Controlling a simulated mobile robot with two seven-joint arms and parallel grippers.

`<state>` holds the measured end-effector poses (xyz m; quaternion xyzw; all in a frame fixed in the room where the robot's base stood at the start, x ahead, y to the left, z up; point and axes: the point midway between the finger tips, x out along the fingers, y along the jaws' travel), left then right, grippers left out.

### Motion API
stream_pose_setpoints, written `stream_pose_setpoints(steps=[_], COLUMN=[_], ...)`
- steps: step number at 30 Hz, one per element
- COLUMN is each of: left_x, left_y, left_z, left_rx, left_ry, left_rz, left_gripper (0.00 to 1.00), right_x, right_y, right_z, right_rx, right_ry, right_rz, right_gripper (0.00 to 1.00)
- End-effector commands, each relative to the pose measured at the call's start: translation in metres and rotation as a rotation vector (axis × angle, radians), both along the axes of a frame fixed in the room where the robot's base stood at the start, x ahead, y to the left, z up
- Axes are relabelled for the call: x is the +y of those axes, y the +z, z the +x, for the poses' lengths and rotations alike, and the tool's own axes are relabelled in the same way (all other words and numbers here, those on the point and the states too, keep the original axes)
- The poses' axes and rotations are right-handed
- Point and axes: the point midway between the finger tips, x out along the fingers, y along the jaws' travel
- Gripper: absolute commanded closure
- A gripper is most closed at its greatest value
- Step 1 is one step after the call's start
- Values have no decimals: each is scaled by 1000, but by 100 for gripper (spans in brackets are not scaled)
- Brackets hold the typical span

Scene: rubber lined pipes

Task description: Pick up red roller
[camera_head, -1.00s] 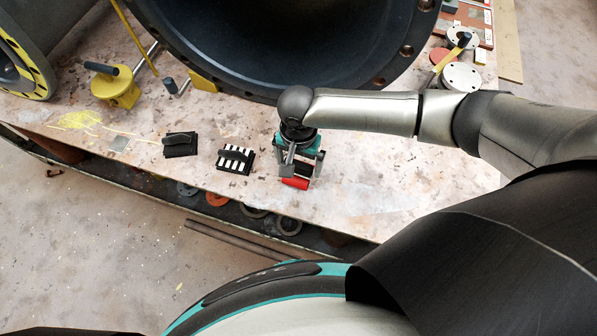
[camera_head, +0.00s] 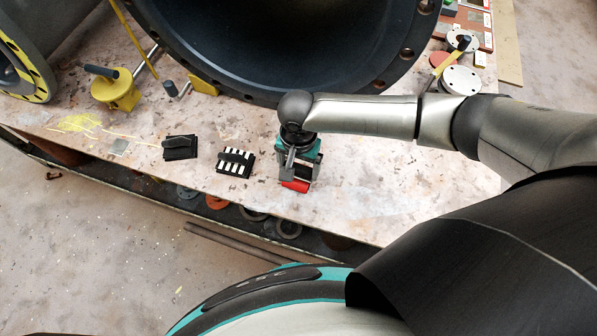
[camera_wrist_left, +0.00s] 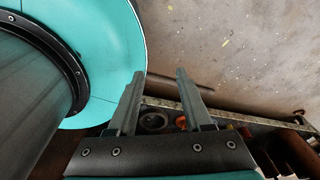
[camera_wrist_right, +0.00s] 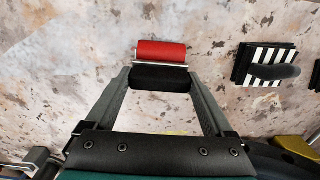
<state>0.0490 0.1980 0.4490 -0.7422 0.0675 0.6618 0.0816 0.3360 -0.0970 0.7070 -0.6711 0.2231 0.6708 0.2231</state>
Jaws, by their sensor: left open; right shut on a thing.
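The red roller (camera_head: 296,186) lies at the front part of the table in the head view, partly hidden by my right gripper (camera_head: 298,176). In the right wrist view, its red cylinder (camera_wrist_right: 161,50) lies just beyond the fingertips, with a thin metal bar beside it. Its black handle (camera_wrist_right: 160,79) spans the gap between the fingers of my right gripper (camera_wrist_right: 160,76), which is shut on it. I cannot tell any clear lift off the table. My left gripper (camera_wrist_left: 159,76) is open and empty in the left wrist view, above the floor and lower shelf.
A black-and-white striped block (camera_head: 236,162) and a black block (camera_head: 180,147) lie left of the roller. A big dark flanged pipe (camera_head: 285,45) stands behind. A yellow tool (camera_head: 116,91) is at the left. The tabletop (camera_head: 375,180) is bare to the right.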

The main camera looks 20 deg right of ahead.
Motion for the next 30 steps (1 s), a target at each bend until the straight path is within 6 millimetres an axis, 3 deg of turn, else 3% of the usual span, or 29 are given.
stream_pose_setpoints(steps=[3, 11, 17, 23, 30], left_x=[-1, -1, -1, -9, -16], left_y=[0, 1, 8, 26, 53], left_z=[0, 0, -1, -10, -19], left_rx=[0, 0, 2, 18, 32], left_ry=[-1, -1, -3, -5, -6], left_rz=[-1, -1, -1, -10, -19], left_gripper=[50, 50, 50, 50, 50], right_x=[0, 0, 1, 0, 0], right_y=[0, 2, 17, 60, 132], right_z=[0, 0, 0, 1, 1], right_rx=[1, 0, 0, -2, -4], right_ry=[0, 0, 0, 0, 0], right_rz=[-2, 0, 2, 2, 3], right_gripper=[90, 91, 91, 91, 91])
